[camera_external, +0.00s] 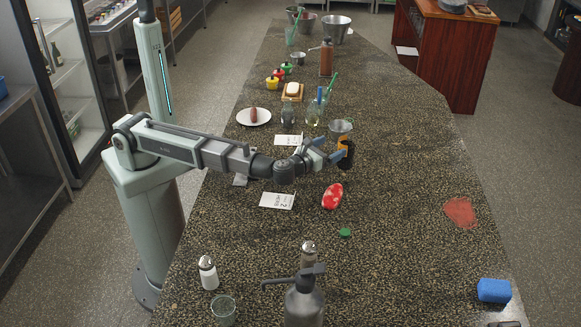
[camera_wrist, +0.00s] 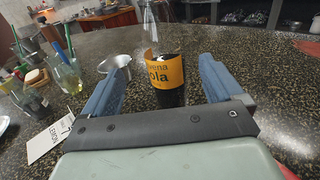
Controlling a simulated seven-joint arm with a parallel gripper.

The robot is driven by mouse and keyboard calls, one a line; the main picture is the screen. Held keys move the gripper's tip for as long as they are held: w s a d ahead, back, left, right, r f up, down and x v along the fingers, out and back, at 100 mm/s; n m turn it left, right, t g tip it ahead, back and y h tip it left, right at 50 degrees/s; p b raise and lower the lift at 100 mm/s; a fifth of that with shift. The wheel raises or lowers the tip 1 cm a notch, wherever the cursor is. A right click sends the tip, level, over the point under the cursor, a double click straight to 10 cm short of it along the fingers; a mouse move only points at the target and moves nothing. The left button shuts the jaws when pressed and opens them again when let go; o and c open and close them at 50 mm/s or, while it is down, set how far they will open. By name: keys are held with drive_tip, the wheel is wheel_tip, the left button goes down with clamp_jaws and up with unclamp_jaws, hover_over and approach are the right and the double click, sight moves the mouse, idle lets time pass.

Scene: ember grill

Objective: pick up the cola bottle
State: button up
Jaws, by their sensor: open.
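The cola bottle is dark with an orange label and stands upright on the counter. In the wrist view the cola bottle (camera_wrist: 166,72) is between and slightly beyond my two blue fingers, its label reading "ola" and its clear neck rising above. In the external view the cola bottle (camera_external: 346,153) is at the end of my arm, partly covered by the fingers. My gripper (camera_external: 328,157) is open and low over the counter. In the wrist view my gripper (camera_wrist: 165,85) shows a gap between each finger and the bottle. I cannot tell exactly how deep the bottle sits between the fingertips.
A metal cup (camera_wrist: 115,64) stands just left of the bottle, and glass jars (camera_external: 313,113) stand behind. A red-and-white item (camera_external: 333,196) and a menu card (camera_external: 277,200) lie on the near side. The counter (camera_external: 400,180) to the right is mostly clear.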

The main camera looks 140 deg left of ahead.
sight(340, 142)
drive_tip(key=a, duration=0.5)
drive_tip(key=shift+w+a+f, duration=0.15)
drive_tip(key=shift+a, duration=2.4)
drive_tip(key=c, duration=1.3)
drive_tip(key=shift+o, duration=0.2)
drive_tip(key=shift+r, duration=0.25)
